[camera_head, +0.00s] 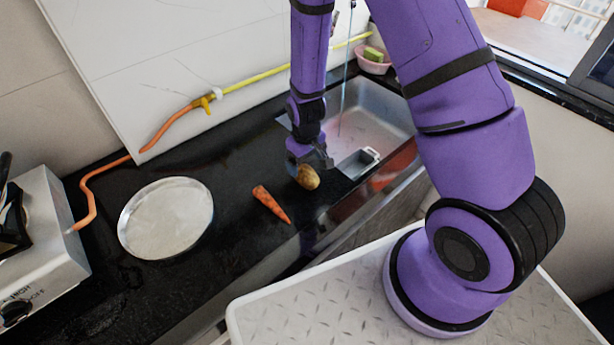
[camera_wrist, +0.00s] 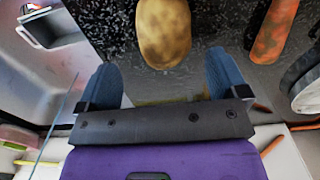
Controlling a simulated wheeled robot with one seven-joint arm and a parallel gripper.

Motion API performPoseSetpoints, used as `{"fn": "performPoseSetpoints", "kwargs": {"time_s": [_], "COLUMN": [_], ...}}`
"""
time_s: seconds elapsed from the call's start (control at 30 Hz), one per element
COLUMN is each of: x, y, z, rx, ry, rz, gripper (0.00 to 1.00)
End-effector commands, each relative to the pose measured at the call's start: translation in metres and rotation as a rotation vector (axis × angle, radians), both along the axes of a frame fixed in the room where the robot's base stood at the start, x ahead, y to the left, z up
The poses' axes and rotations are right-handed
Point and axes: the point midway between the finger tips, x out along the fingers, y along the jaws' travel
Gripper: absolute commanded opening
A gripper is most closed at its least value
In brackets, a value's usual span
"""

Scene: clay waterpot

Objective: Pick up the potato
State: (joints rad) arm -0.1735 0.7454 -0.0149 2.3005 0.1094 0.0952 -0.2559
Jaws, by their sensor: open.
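The potato (camera_head: 308,178) is brown and yellowish and lies on the black countertop near the sink. It also shows in the wrist view (camera_wrist: 163,32) at top centre, partly cut off by the frame's edge. My gripper (camera_head: 305,160) is right above and behind it in the head view. In the wrist view my gripper (camera_wrist: 163,80) is open, with its two blue fingers apart on either side of the potato's near end. Whether either finger touches it cannot be told.
A carrot (camera_head: 271,204) lies left of the potato. A round metal plate (camera_head: 166,218) is further left, by a stove (camera_head: 40,240). The sink (camera_head: 365,115) with a small grey container (camera_head: 357,163) is to the right. A pink bowl (camera_head: 373,66) stands behind.

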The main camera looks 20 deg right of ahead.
Motion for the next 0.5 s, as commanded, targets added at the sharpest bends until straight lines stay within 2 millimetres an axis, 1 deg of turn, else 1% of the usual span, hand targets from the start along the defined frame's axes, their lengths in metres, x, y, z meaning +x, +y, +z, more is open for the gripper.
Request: {"fn": "performPoseSetpoints", "kwargs": {"time_s": [0.3, 0.4, 0.5], "x": [0.001, 0.001, 0.001], "y": [0.006, 0.006, 0.006], "z": [-0.038, -0.045, -0.048], "rx": [0.0, -0.001, 0.0], "ry": [0.003, 0.002, 0.001], "rz": [0.0, 0.0, 0.0], "gripper": [0.92, 0.92, 0.92]}}
